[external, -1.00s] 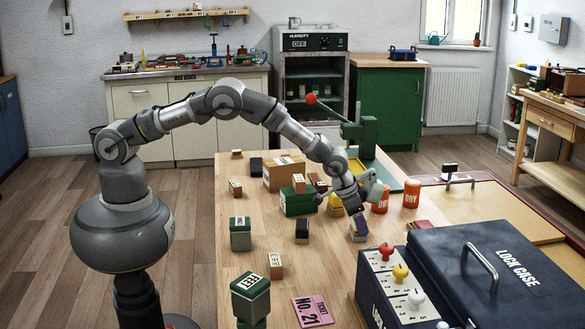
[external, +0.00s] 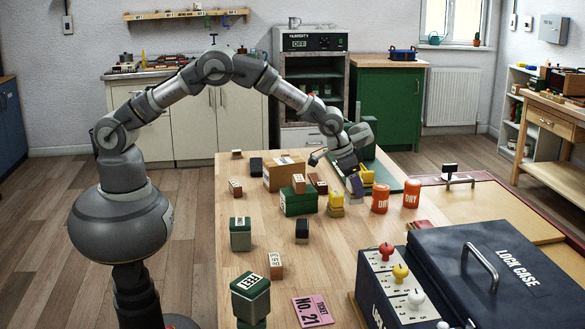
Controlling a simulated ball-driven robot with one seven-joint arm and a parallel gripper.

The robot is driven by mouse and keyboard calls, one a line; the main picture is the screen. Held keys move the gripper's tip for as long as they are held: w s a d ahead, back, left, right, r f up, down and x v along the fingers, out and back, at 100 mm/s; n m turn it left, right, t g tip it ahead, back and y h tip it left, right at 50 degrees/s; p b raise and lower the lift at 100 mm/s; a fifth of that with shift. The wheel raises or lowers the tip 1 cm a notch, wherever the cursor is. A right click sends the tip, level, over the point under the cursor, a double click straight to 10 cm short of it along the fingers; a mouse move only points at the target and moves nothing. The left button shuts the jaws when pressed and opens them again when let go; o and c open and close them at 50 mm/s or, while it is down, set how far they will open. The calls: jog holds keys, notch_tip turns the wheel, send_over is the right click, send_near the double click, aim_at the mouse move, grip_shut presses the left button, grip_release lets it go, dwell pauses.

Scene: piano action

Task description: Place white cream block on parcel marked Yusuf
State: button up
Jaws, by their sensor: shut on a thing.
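My gripper (external: 355,187) is raised above the right part of the wooden table, near the green press. It is shut on a small pale block (external: 357,197), mostly hidden by the fingers; I take it for the white cream block. A brown cardboard parcel (external: 282,178) with a white label lies on the table to the left of my gripper, behind a green box. The writing on its label is too small to read, so I cannot tell if it says Yusuf.
Orange DRY cans (external: 380,200) stand to the right. A green press (external: 386,167) is behind. The lock case (external: 490,265) fills the front right.

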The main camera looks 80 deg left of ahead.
jog(key=s+a+r+n+y+p, duration=0.1)
jog(key=s+a+r+n, duration=0.1)
jog(key=s+a, duration=0.7)
jog(key=s+a+r+n+y, duration=0.1)
jog(key=s+a+r+n, duration=0.2)
jog(key=a, duration=0.9)
jog(key=s+a+n, duration=0.1)
jog(key=s+a, duration=0.2)
jog(key=s, duration=0.3)
jog(key=s+a+n+g+y, duration=0.1)
jog(key=s+a, duration=0.2)
jog(key=s, duration=0.3)
jog(key=s+a+n, duration=0.2)
jog(key=s+a, duration=0.1)
jog(key=s, duration=0.3)
jog(key=b, duration=0.3)
send_near(288, 159)
jog(key=shift+w+a, duration=0.6)
jog(key=shift+f+b, duration=0.6)
jog(key=shift+f, duration=1.1)
jog(key=shift+f, duration=0.2)
jog(key=o, duration=1.1)
